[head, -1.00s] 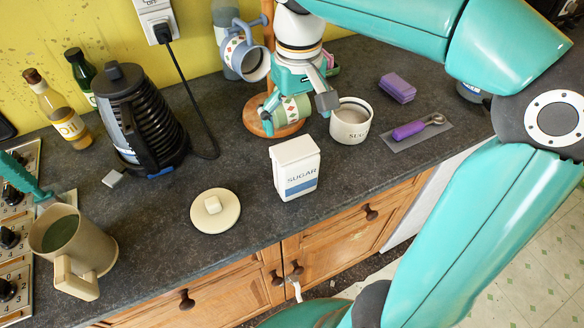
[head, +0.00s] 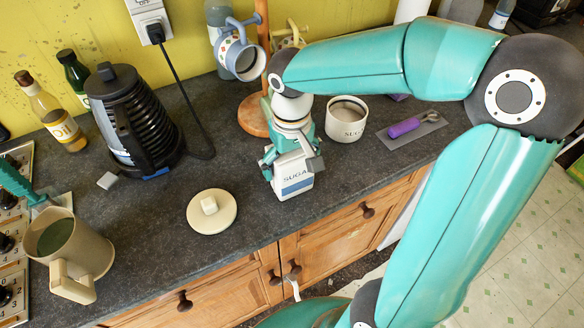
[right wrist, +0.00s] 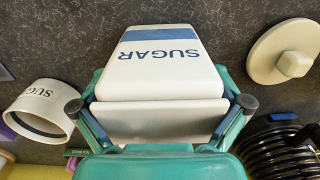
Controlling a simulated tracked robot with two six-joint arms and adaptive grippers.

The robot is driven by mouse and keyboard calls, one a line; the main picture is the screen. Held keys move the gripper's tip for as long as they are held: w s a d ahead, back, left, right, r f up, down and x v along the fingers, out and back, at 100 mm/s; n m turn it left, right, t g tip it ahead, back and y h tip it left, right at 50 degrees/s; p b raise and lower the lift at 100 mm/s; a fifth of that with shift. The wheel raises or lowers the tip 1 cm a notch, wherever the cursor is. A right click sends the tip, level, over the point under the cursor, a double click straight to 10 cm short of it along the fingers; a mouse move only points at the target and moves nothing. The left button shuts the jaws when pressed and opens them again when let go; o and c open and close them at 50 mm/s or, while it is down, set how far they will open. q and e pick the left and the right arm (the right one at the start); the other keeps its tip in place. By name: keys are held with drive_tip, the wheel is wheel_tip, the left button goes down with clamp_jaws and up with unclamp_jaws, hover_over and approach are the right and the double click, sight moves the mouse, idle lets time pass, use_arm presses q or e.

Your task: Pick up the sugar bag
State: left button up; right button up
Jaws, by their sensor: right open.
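The sugar bag (head: 294,181) is a white box-like pack with a blue band and the word SUGAR. It stands upright on the dark worktop in the head view, its upper part hidden by my right gripper (head: 291,168). In the right wrist view the bag (right wrist: 160,75) fills the middle. My right gripper (right wrist: 160,104) is open there, with one finger on each side of the bag's near end. I see small gaps at the fingertips, but cannot tell whether the fingers touch the bag lower down.
A round cream lid (head: 212,212) lies left of the bag. A sugar canister (head: 346,121) stands behind right, near a wooden mug stand (head: 254,118). A black kettle (head: 130,125) and beige jug (head: 70,250) are left. A purple-handled tool (head: 404,128) lies right. The worktop's front edge is close.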

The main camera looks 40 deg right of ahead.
drive_tip(key=c, duration=1.2)
drive_tip(key=shift+o, duration=0.2)
drive_tip(key=shift+r, duration=0.1)
drive_tip(key=shift+w+r, duration=0.1)
drive_tip(key=shift+r, duration=0.5)
wheel_tip(320, 180, up, 19)
drive_tip(key=p, duration=0.1)
drive_tip(key=shift+f, duration=0.15)
